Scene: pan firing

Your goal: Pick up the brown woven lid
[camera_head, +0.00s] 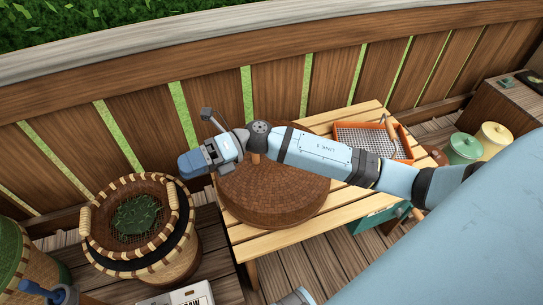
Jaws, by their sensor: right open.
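The brown woven lid (272,195) is a large round disc with a fine woven top. It lies on the slatted wooden table (252,248). My right arm crosses above it from the right and hides its far part. My right gripper (187,166) is past the lid's left edge, apart from it as far as I can tell, and it is open. Nothing shows between its fingers.
A woven basket (182,250) with dark leaves inside stands left of the table. An orange-framed mesh tray (345,128) lies on the table's far right. Green (463,150) and cream (494,142) lidded pots stand further right. A wooden fence (275,88) runs behind.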

